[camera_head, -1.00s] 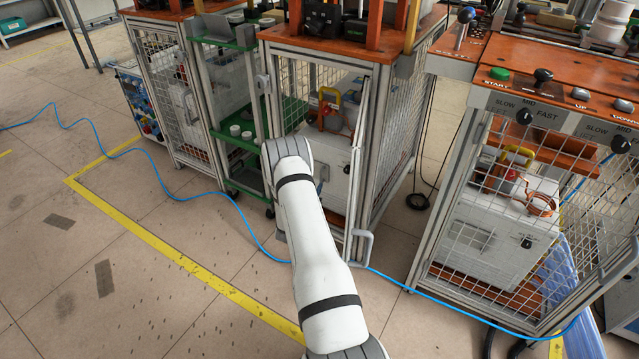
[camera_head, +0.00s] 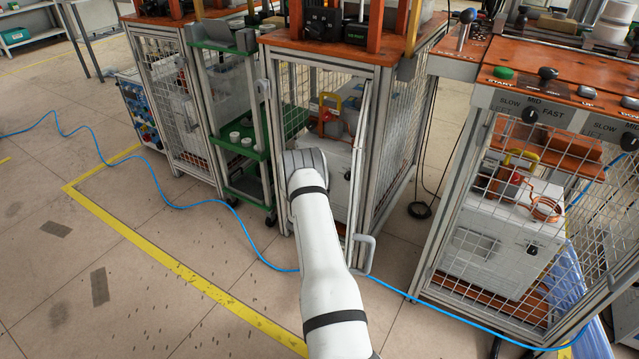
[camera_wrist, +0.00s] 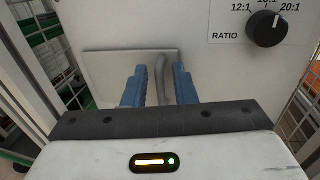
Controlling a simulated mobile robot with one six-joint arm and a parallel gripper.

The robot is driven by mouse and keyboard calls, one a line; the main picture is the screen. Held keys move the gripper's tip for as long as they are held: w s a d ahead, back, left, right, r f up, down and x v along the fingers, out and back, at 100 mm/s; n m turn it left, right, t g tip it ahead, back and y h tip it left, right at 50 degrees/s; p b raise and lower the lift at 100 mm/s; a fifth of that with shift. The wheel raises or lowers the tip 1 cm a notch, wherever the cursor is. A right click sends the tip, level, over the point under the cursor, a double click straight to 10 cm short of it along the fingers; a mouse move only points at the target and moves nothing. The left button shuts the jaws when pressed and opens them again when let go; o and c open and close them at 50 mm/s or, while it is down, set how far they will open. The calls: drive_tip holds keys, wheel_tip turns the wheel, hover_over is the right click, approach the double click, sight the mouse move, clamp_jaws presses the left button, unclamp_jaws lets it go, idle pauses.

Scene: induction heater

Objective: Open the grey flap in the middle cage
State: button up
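The middle cage (camera_head: 300,45) stands with its mesh door (camera_head: 357,150) swung open, seen nearly edge-on. Inside is a white machine box (camera_head: 338,160), partly hidden by my arm. In the wrist view, the grey flap (camera_wrist: 105,75) lies on the box's white front (camera_wrist: 185,25) below a dial. A grey curved handle (camera_wrist: 160,72) stands out at the flap. My gripper (camera_wrist: 160,88) is open, its two blue fingers on either side of the handle, with gaps showing. Whether the fingertips touch the flap cannot be told. In the head view my arm hides the gripper and flap.
The RATIO dial (camera_wrist: 264,28) is at the upper right of the wrist view. The open door's handle (camera_head: 364,253) is right of my arm. A green shelf trolley (camera_head: 240,150) stands left of the cage. A blue hose (camera_head: 205,200) crosses the floor.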

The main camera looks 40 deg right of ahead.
clamp_jaws()
